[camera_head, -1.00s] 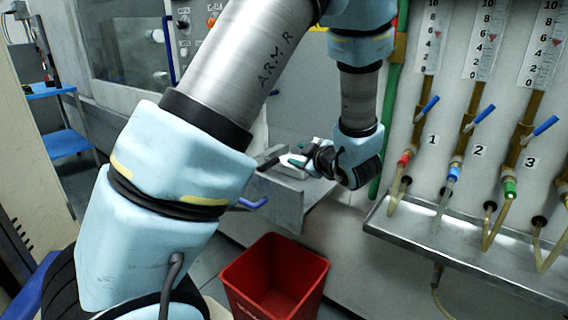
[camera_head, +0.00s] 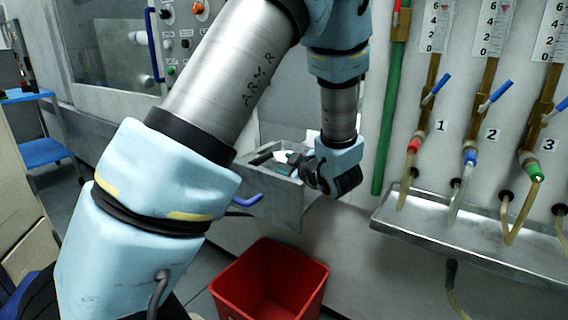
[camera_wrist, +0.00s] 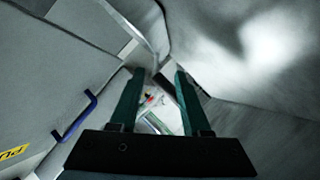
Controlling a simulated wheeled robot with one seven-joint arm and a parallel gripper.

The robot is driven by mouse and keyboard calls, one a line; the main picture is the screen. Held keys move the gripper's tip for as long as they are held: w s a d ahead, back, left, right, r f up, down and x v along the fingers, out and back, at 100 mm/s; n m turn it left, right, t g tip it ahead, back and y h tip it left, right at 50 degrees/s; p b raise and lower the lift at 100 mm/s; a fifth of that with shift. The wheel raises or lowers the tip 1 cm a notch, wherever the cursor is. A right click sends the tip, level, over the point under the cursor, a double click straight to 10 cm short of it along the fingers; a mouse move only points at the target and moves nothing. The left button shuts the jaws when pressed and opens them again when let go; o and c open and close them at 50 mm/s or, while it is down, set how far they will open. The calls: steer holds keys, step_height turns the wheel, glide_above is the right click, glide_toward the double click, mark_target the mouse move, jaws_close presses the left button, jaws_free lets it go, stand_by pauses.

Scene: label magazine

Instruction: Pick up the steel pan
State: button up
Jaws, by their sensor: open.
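I cannot surely make out a steel pan in either view. My gripper (camera_head: 284,166) is at the open grey drawer (camera_head: 287,203) with a blue handle (camera_head: 247,200), its fingers pointing left over the drawer's opening. The drawer's contents are mostly hidden by the gripper and too small to tell. In the wrist view, my gripper (camera_wrist: 158,78) is open, with two green fingers apart. Between and beyond them lies a pale patch (camera_wrist: 151,98) with small red spots and a shiny strip. A blue handle (camera_wrist: 75,117) is left of the fingers.
A red bin (camera_head: 270,283) stands on the floor below the drawer. A metal drip tray (camera_head: 425,222) under numbered taps juts from the wall at right. A green vertical pipe (camera_head: 388,120) is close to my wrist. A blue cart (camera_head: 42,152) is at far left.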

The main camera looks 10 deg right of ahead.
mark_target(275, 159)
steer(key=x, duration=0.6)
steer(key=shift+r, duration=0.3)
steer(key=shift+c, duration=0.2)
jaws_close()
stand_by(0.9)
